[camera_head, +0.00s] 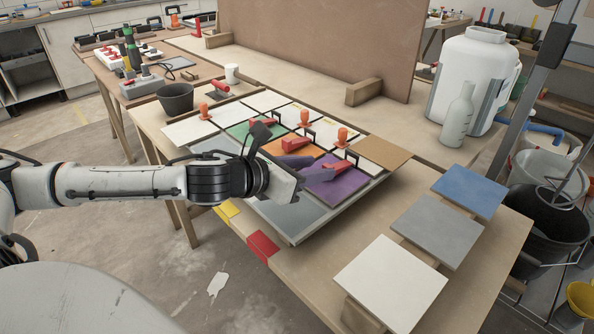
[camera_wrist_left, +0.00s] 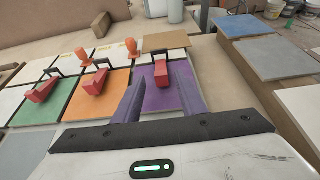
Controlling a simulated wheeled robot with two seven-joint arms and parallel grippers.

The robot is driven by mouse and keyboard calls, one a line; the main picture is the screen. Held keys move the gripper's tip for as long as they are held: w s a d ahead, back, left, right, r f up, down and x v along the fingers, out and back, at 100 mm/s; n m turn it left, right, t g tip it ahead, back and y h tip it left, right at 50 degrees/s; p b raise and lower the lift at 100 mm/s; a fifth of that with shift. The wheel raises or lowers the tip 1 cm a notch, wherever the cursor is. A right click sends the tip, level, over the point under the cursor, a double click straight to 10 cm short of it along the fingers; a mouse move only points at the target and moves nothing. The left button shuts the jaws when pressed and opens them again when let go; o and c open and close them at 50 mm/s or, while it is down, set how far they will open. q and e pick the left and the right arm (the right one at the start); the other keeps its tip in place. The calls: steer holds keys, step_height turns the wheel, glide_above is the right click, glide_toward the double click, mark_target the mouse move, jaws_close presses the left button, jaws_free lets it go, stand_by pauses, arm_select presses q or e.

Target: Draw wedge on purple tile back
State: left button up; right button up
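The purple tile (camera_head: 340,188) lies in the front right part of the tile grid. A red wedge (camera_head: 341,168) with a black loop stands near its back edge; the wedge also shows in the left wrist view (camera_wrist_left: 161,76), on the purple tile (camera_wrist_left: 160,99). My left gripper (camera_head: 320,169) is over the purple tile from the left. Its two fingers are spread. In the left wrist view the wedge shows in the gap between the fingertips (camera_wrist_left: 160,72), seemingly just beyond them. I see no contact with it. My right gripper is not in view.
Red wedges stand on the orange tile (camera_head: 290,150) and the green tile (camera_head: 240,130). Orange-topped tools (camera_head: 342,136) stand behind. Blue (camera_head: 468,190), grey (camera_head: 437,234) and white (camera_head: 390,281) tiles lie at right. A large white container (camera_head: 468,85) and bottle (camera_head: 458,118) stand behind them.

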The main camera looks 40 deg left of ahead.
arm_select(q)
steer(key=v, duration=0.3)
steer(key=shift+f, duration=0.15)
steer(key=shift+s+r, duration=0.2)
steer(key=shift+s, duration=0.15)
steer(key=shift+v, duration=0.8)
steer(key=shift+s+r, duration=0.15)
steer(key=shift+s, duration=0.05)
